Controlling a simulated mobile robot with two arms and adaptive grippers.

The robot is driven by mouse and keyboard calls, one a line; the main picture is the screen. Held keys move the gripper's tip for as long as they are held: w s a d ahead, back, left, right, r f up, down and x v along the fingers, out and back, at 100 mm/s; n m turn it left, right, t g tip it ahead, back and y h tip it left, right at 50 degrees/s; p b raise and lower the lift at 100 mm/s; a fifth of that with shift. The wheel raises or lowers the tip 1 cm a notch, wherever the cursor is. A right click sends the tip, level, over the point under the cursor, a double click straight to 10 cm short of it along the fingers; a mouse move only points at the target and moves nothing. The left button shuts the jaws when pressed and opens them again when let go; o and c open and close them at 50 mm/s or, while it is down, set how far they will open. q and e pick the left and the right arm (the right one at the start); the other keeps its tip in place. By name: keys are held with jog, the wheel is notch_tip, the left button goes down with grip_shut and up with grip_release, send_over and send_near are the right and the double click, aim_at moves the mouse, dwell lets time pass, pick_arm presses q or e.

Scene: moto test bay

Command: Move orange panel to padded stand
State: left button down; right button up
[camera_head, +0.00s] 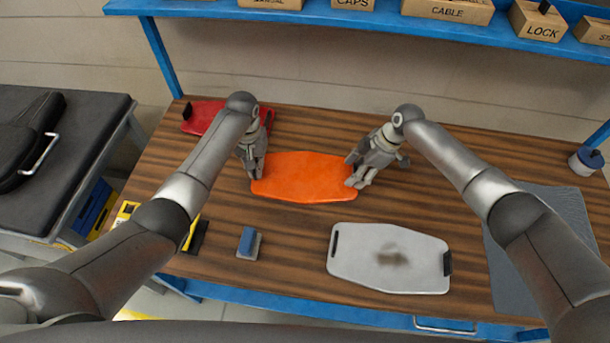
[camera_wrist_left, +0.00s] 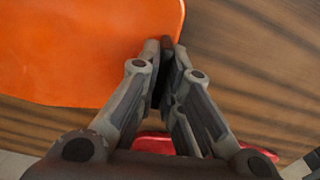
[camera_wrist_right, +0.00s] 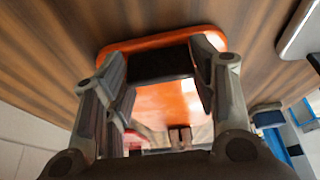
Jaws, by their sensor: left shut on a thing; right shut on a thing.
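The orange panel (camera_head: 303,178) is over the middle of the wooden table, flat side up; I cannot tell whether it is slightly raised. My left gripper (camera_head: 256,168) is shut on its left end. In the left wrist view the fingers (camera_wrist_left: 165,48) are close together on a dark grip at the edge. My right gripper (camera_head: 353,172) is shut on its right end. In the right wrist view the fingers (camera_wrist_right: 162,65) straddle a black grip on the panel (camera_wrist_right: 168,103). A black padded stand (camera_head: 88,118) is left of the table, with a black case-like object (camera_head: 32,135) on it.
A red panel (camera_head: 202,114) lies behind my left gripper. A white panel (camera_head: 370,240) with a dark smudge and a blue-grey block (camera_head: 249,243) lie in front. A grey mat (camera_head: 500,285) is at the right. A blue shelf with labelled boxes (camera_head: 447,11) runs above the back.

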pick_arm(q)
jog(key=shift+r, duration=0.15)
pick_arm(e)
jog(key=shift+r, duration=0.1)
